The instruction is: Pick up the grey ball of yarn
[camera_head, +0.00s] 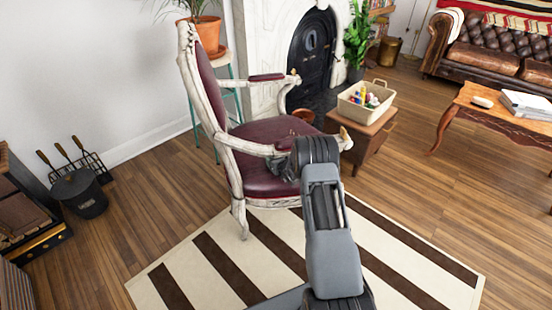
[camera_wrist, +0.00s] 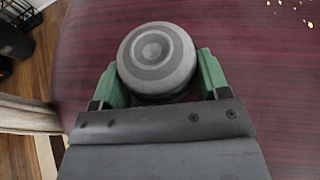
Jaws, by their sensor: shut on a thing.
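A grey round thing (camera_wrist: 156,52) with concentric rings on its top face is between the two green fingers of my gripper (camera_wrist: 160,73) in the wrist view. The gripper is shut on it. It looks smooth and no strands of yarn can be made out, so I cannot tell for sure that it is the ball of yarn. The dark red chair seat (camera_head: 263,132) is below; it also fills most of the wrist view (camera_wrist: 260,85). In the head view my arm reaches over the seat's front, and the held thing cannot be made out there.
The chair's pale carved armrest (camera_head: 250,147) is close beside my arm. A side table (camera_head: 368,135) with a basket (camera_head: 355,107) stands to the right. A striped rug (camera_head: 215,262) lies in front, with clear wood floor (camera_head: 430,190) to the right. A fireplace bucket (camera_head: 79,193) stands at left.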

